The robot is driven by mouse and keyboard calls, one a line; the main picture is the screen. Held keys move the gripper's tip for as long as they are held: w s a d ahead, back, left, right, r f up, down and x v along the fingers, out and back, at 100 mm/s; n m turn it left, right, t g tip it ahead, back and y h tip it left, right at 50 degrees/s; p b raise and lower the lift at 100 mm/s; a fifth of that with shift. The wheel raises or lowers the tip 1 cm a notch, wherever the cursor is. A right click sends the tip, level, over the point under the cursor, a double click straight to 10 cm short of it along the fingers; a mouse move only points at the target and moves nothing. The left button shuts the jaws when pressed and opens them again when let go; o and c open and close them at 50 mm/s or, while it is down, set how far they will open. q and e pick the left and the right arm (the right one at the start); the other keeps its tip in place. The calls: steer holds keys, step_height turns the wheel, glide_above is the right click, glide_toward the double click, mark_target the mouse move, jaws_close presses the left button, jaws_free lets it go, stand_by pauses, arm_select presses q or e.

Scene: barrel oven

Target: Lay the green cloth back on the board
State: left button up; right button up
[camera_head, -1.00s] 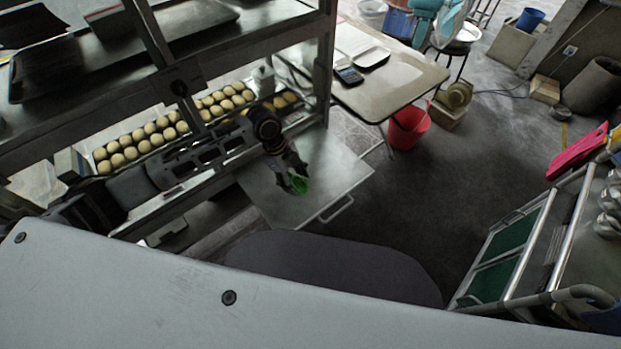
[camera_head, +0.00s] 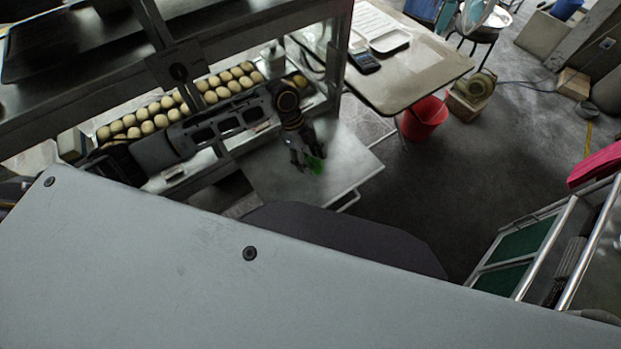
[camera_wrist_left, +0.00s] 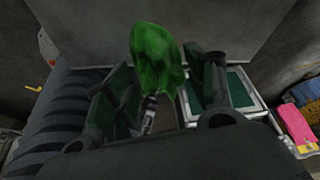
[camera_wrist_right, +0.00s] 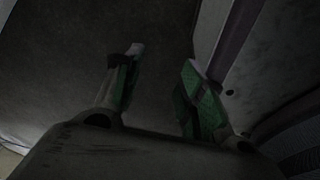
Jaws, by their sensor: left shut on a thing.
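The green cloth (camera_head: 316,165) is a small bunched piece at the tip of my left gripper (camera_head: 304,161). In the left wrist view the cloth (camera_wrist_left: 158,58) sticks up crumpled between the two fingers, which are shut on it. In the head view, cloth and gripper appear over a flat grey panel (camera_head: 272,183) with a bar handle; I cannot tell whether the cloth touches it or whether this panel is the board. My right gripper (camera_wrist_right: 158,75) shows only in the right wrist view, with its fingers apart and nothing between them.
Rows of pale dough balls (camera_head: 148,127) lie behind my left arm, under a metal rack (camera_head: 180,62). A table (camera_head: 415,75) and a red bucket (camera_head: 424,118) stand to the right. A trolley with green panels (camera_head: 520,240) is at the lower right. Open floor lies between.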

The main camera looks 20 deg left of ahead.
arm_select(q)
step_height(320, 180, down, 6)
steer(key=shift+r+b, duration=0.15)
steer(key=shift+b, duration=0.15)
steer(key=shift+f, duration=0.2)
arm_select(e)
steer(key=shift+w+a+r, duration=0.1)
steer(key=shift+w+a, duration=0.3)
steer(key=shift+w, duration=0.3)
steer(key=shift+s, duration=0.1)
arm_select(q)
steer(key=shift+f, duration=1.9)
arm_select(e)
steer(key=shift+w+a, duration=0.3)
steer(key=shift+w, duration=0.35)
arm_select(q)
steer(key=shift+f+b, duration=0.15)
steer(key=shift+b, duration=0.15)
arm_select(e)
steer(key=shift+s, duration=0.15)
